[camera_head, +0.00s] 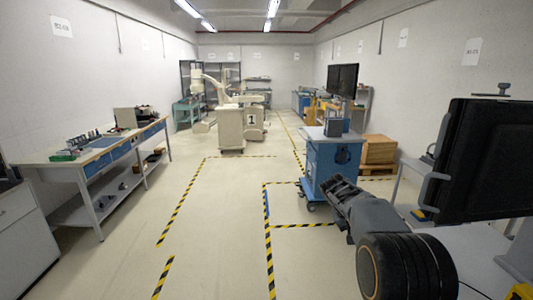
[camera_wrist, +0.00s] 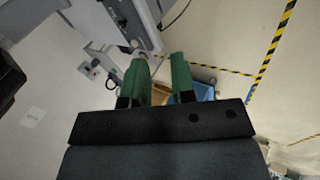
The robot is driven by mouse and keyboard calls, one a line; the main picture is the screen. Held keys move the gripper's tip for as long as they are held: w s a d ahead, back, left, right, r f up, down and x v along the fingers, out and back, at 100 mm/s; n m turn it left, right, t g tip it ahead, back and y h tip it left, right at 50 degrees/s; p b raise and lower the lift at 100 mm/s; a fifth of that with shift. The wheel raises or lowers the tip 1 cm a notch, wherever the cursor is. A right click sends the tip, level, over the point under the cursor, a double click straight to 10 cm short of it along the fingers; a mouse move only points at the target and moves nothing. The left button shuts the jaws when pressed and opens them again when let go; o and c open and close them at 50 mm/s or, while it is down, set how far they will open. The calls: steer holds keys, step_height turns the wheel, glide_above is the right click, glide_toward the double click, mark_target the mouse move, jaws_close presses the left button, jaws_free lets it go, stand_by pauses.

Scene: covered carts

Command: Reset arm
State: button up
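In the wrist view my gripper (camera_wrist: 160,62) shows two green fingers with a clear gap between them. Nothing is held in the gap. Past the fingers are the floor, part of a blue cart (camera_wrist: 203,90) and grey metal frame parts. In the head view my dark arm reaches from the lower right up toward the blue cart (camera_head: 325,165). The green fingers cannot be made out in that view, so their distance from the cart is unclear.
A large black screen (camera_head: 486,160) on a frame stands close at the right. Wooden crates (camera_head: 378,150) sit behind the cart. A workbench (camera_head: 95,150) with tools lines the left wall. The taped floor (camera_head: 220,230) in the middle is clear. White medical-looking machines (camera_head: 230,125) stand farther back.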

steer(key=s+a+t+y, duration=0.2)
steer(key=s+a, duration=0.4)
steer(key=s, duration=0.8)
steer(key=s+a+t+y+b, duration=0.1)
steer(key=s+a+y, duration=0.3)
steer(key=s, duration=0.9)
steer(key=shift+s+a+n+t+y, duration=0.3)
steer(key=shift+s+a+n+t, duration=0.1)
steer(key=shift+a, duration=0.65)
